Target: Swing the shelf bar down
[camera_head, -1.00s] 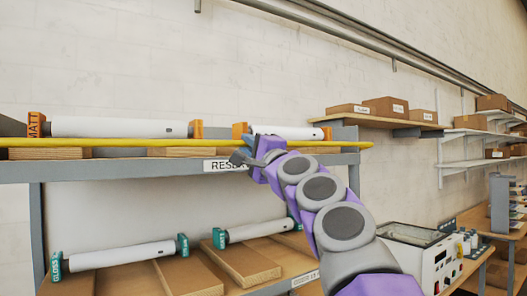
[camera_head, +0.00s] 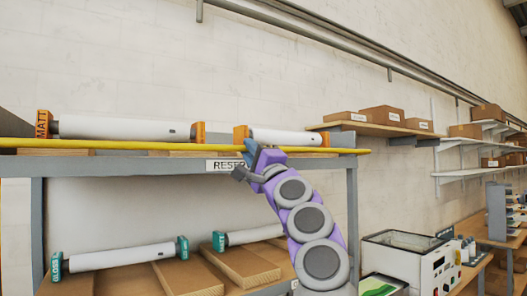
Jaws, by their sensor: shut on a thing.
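The yellow shelf bar (camera_head: 110,145) runs nearly level across the front of the upper shelf, in front of the rolls and just above the shelf's front edge. Its right end reaches past the right shelf post. My gripper (camera_head: 249,150) is at the bar, right of its middle, and is shut on it. The fingers are small and partly hidden by the wrist. My purple and grey arm comes up to it from the lower right.
White rolls (camera_head: 125,128) with orange end blocks lie on the upper shelf (camera_head: 110,166). More rolls (camera_head: 120,257) with teal ends lie on the lower shelf. A white machine (camera_head: 405,258) stands at the right. Boxes (camera_head: 383,115) sit on wall shelves.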

